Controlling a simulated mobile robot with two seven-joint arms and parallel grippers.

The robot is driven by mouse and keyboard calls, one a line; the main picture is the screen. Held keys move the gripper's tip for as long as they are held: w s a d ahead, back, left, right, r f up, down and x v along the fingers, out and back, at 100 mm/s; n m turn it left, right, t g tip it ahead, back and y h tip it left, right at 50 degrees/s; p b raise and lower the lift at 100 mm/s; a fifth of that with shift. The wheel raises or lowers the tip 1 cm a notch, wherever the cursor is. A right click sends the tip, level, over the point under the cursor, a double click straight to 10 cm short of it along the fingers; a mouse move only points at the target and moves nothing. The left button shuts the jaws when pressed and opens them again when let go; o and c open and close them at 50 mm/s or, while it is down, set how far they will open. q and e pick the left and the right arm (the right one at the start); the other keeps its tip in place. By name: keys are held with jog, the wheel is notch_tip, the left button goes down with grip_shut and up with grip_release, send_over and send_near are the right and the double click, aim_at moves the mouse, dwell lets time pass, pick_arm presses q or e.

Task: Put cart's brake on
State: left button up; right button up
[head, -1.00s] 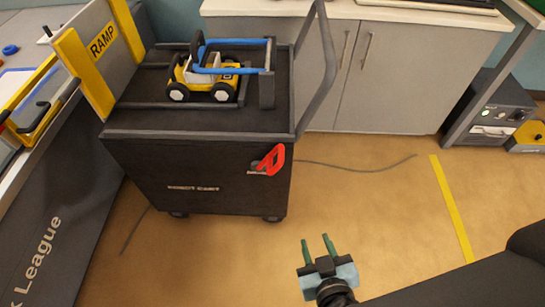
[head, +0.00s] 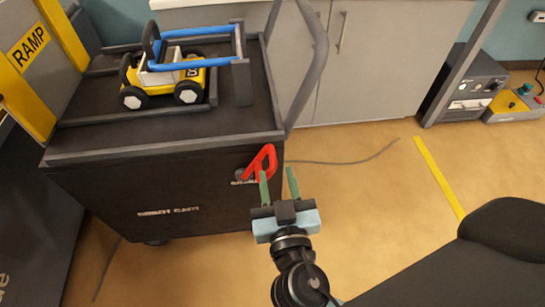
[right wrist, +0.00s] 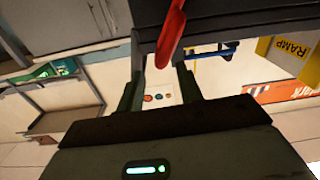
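The robot cart (head: 110,190) is a dark box on wheels with a grey-rimmed top. A red brake lever (head: 263,160) sits on its front face near the right corner. My right gripper (head: 279,182) is open and empty, its green fingertips just below and right of the lever in the head view. The lever also shows in the right wrist view (right wrist: 171,38), reaching down from the top edge toward the space between the fingers. I cannot tell whether it touches them. My left gripper is not in view.
A yellow toy buggy (head: 160,90) stands on the cart top beside blue bars. A yellow-edged ramp board (head: 28,48) stands at left. Grey cabinets (head: 375,60) are behind. A dark machine (head: 470,85) stands at right. The floor in front of the cart is open, with a yellow tape line (head: 438,177).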

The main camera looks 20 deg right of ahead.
aim_at(275, 169)
jog(key=shift+x, duration=2.75)
jog(key=shift+c, duration=0.2)
grip_shut()
